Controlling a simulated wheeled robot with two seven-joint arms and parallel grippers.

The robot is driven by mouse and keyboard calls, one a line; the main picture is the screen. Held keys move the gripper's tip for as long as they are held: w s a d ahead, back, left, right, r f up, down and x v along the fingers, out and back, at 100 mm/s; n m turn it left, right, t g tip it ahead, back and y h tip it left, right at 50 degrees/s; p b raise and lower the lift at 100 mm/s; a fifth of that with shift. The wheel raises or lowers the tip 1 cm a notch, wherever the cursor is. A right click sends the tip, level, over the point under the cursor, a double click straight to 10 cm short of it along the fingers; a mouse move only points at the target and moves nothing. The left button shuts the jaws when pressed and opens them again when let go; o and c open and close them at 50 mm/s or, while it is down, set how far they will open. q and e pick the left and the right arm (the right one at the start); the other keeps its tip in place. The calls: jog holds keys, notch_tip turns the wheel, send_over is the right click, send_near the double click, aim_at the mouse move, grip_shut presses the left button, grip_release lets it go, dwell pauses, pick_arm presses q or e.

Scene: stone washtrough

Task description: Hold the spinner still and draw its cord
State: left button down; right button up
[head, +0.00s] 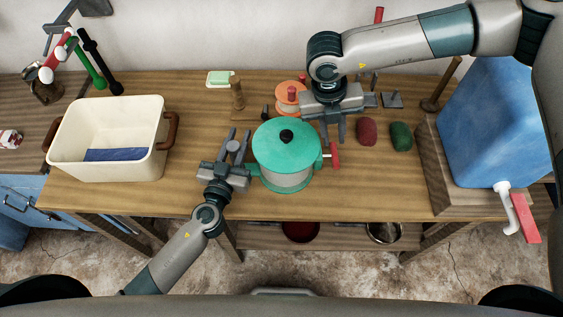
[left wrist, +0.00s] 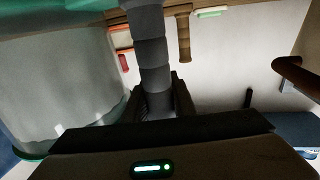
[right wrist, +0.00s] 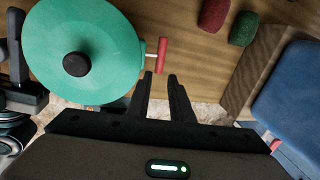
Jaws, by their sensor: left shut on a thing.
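The spinner (head: 287,143), a clear bowl with a teal lid and black knob, stands on the bench; it also shows in the left wrist view (left wrist: 60,80) and right wrist view (right wrist: 105,40). A red pull handle (head: 335,155) sits at its right side on a short pale stem; the right wrist view shows the handle (right wrist: 163,56) too. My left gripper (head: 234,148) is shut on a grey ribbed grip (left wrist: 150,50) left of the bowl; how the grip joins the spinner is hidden. My right gripper (right wrist: 160,77) is open and empty, its fingertips just short of the red handle.
A cream tub (head: 105,115) with a blue cloth stands left. An orange-lidded pot (head: 291,97) is behind the spinner. A red sponge (head: 367,131) and a green one (head: 400,136) lie right, before a blue tank (head: 500,125) with a tap.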

aim_at(336, 159)
jog(key=shift+d+f, duration=0.35)
jog(key=shift+f, duration=1.25)
jog(key=shift+d+f, duration=0.3)
jog(key=shift+f, duration=1.3)
jog(key=shift+d+f, duration=0.35)
jog(key=shift+f, duration=1.25)
grip_shut()
